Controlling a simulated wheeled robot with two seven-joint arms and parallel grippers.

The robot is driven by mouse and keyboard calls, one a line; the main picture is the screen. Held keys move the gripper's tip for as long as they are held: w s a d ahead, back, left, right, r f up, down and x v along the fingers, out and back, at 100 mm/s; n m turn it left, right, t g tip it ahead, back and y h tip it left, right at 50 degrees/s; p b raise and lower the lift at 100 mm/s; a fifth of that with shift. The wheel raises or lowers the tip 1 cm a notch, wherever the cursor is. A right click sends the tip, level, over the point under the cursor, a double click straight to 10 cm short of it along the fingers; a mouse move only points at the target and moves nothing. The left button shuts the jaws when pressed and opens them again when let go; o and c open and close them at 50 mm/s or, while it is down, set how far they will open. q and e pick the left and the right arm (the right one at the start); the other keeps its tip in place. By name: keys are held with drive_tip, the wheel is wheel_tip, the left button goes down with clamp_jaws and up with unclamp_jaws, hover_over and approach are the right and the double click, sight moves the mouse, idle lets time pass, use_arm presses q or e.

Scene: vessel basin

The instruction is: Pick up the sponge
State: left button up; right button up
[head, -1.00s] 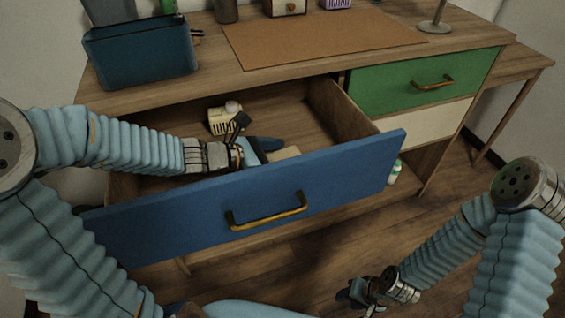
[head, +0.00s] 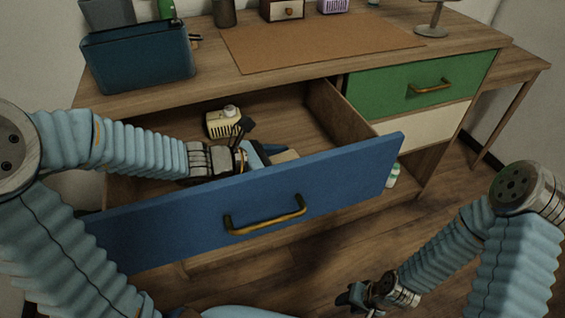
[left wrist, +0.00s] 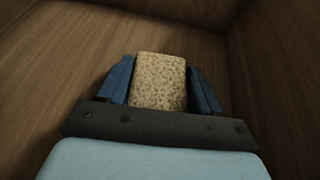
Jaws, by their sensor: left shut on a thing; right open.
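The sponge (left wrist: 158,80) is a tan, speckled block in the left wrist view, between the two blue fingers of my left gripper (left wrist: 160,88). The fingers are shut on its sides. In the head view my left gripper (head: 268,156) reaches into the open drawer with the blue front (head: 250,205), and a pale part of the sponge (head: 286,156) shows beside the fingers. The drawer front hides part of the drawer's inside. My right gripper (head: 352,299) is open and empty, low over the floor at the bottom.
A cream box-like object (head: 222,123) lies in the drawer behind my left gripper. The drawer's right side wall (head: 340,118) and front stand around the gripper. On the desk are a dark blue bin (head: 140,60) and a brown mat (head: 320,40). A green drawer (head: 400,85) is shut.

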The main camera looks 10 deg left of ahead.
use_arm(q)
wheel_tip(320, 180, up, 28)
drive_tip(key=p, duration=0.1)
idle(1.0)
